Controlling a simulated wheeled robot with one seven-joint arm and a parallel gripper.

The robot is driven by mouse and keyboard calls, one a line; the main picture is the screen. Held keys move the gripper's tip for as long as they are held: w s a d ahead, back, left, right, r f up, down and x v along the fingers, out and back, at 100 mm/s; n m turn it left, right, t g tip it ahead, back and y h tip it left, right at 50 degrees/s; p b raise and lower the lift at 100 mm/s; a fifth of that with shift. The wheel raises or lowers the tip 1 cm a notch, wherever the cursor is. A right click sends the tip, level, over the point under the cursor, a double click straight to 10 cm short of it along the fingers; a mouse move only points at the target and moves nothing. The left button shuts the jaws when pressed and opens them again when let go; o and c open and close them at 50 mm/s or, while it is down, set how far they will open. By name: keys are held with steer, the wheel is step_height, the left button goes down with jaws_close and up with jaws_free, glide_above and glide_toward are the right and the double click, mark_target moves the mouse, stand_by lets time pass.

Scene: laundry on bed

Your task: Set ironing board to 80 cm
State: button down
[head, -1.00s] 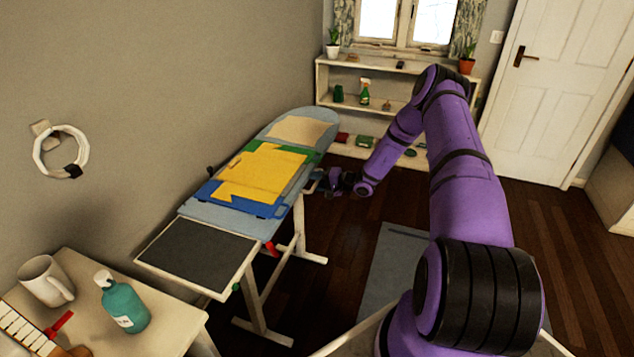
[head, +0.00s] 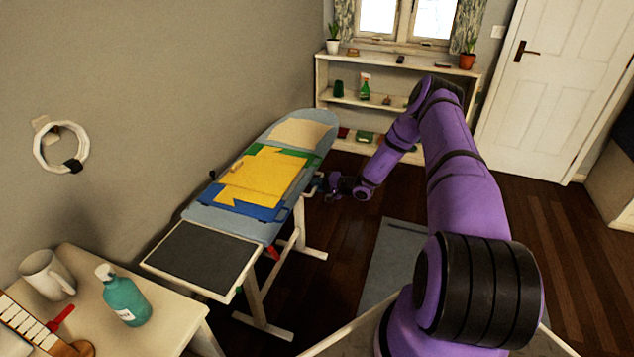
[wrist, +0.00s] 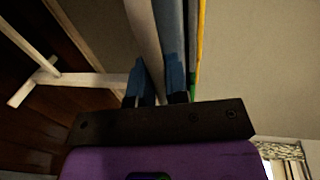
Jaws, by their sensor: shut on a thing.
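The ironing board (head: 215,219) has a light blue cover and a dark grey rest at its near end, on white legs (head: 262,305). It stands level along the left wall. A red lever (head: 272,253) shows under its right edge. My gripper (head: 322,183) is at the board's right edge, around the middle of its length. In the wrist view, the gripper's blue fingers (wrist: 156,84) are shut on the board's edge, with a pale rail between them. The exact contact is dark and partly hidden.
Yellow, green and blue folded things (head: 265,172) and a beige cloth (head: 300,133) lie on the board. A table (head: 180,310) with a mug (head: 47,275) and teal bottle (head: 125,297) stands near left. A shelf (head: 325,77) stands behind. Floor right of the board is open.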

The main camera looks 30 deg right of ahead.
steer(key=shift+s+f, duration=0.15)
steer(key=shift+f, duration=0.2)
steer(key=c, duration=1.1)
jaws_free()
steer(key=shift+d+r, duration=0.1)
steer(key=shift+d, duration=0.05)
steer(key=v, duration=1)
steer(key=shift+s+r, duration=0.1)
steer(key=shift+s, duration=0.1)
